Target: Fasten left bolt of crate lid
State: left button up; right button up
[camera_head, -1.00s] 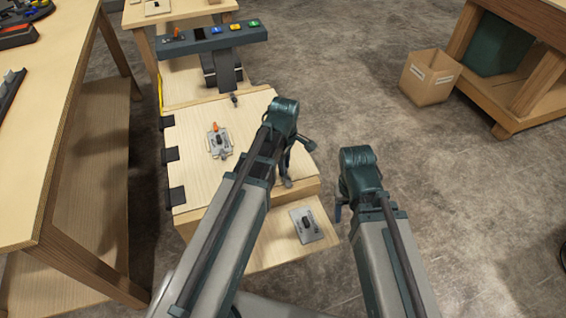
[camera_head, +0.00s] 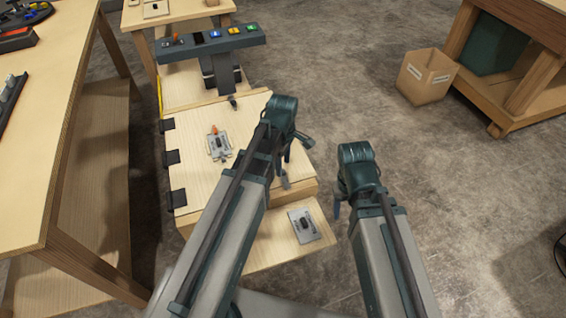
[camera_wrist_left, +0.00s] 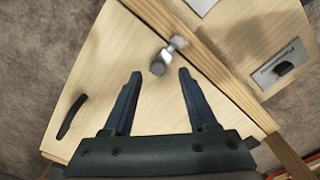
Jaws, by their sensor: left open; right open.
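The crate lid (camera_head: 196,118) is a pale wooden panel with dark hinges along its left side. My left gripper (camera_head: 293,160) is over the lid's right edge, jaws open and empty. In the left wrist view, a silver bolt with a rounded knob (camera_wrist_left: 165,55) sits at the lid's edge beside a wooden strip. It appears just beyond and between the open fingertips (camera_wrist_left: 160,74), with nothing gripped. In the head view my left arm hides most of that edge, so I cannot make out the bolt there. My right gripper (camera_head: 338,208) is open and empty, right of the crate over the floor.
A metal plate with a dark switch (camera_head: 304,225) lies on the lower wooden step. Another plate with an orange-tipped lever (camera_head: 217,143) is on the lid. A button console (camera_head: 212,40) stands behind, and a workbench (camera_head: 60,130) is at left.

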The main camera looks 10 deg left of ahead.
aim_at(284, 179)
pick_arm(q)
notch_tip(284, 179, up, 11)
jog(key=p, duration=0.9)
jog(key=shift+f+p, duration=0.15)
jog(key=shift+p, duration=0.15)
jog(key=shift+d, duration=0.1)
jog(key=s+d+m+y, duration=0.1)
jog(key=s+d+m, duration=0.8)
jog(key=m, duration=1)
jog(key=s, duration=0.3)
jog(key=shift+m, duration=0.3)
